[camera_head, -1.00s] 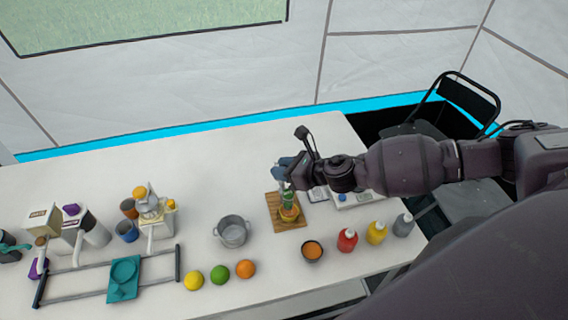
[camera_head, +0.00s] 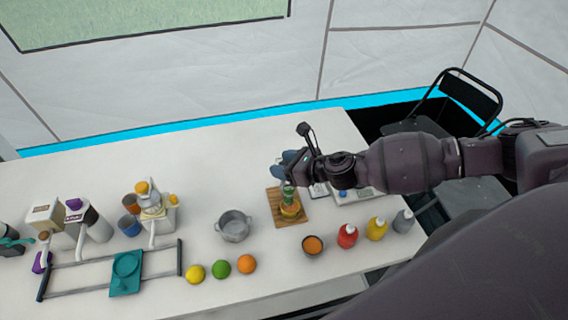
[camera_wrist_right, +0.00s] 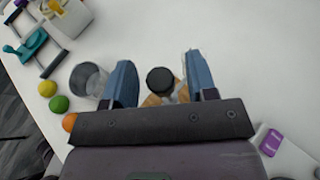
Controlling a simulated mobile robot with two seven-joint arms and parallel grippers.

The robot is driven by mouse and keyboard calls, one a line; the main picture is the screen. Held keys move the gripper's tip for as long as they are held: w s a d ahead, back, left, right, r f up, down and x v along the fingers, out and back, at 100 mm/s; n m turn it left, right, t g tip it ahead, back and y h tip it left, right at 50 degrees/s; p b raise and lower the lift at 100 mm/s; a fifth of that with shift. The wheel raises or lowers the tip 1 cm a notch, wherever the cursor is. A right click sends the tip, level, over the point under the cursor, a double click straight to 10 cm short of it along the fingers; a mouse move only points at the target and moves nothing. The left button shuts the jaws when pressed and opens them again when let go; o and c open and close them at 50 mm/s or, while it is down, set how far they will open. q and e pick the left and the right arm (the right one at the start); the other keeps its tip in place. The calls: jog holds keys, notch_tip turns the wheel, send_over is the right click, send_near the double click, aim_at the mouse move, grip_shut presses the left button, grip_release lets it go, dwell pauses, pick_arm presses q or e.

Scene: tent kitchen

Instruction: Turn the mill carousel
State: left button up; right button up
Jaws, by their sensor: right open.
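What looks like the mill carousel (camera_head: 290,208) is a small upright thing with green and yellow-orange parts on a wooden board (camera_head: 277,216). My right gripper (camera_head: 289,164) is above it and hides its upper part in the head view. In the right wrist view, a round black top (camera_wrist_right: 160,80) shows between the two blue fingers of my right gripper (camera_wrist_right: 160,72). The fingers are spread wide, with a gap on both sides of the black top. The wooden board (camera_wrist_right: 152,100) shows partly below it. My left gripper is not in view.
A metal pot (camera_head: 234,226) stands left of the board. An orange bowl (camera_head: 312,245) and a red bottle (camera_head: 347,236) stand in front of it, with other bottles to the right. Fruits, a teal tray (camera_head: 126,272) on rails and machines are further left. The table's back is clear.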

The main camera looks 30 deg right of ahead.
jog(key=v, duration=1)
jog(key=shift+s+d+r, duration=0.15)
jog(key=shift+s, duration=0.2)
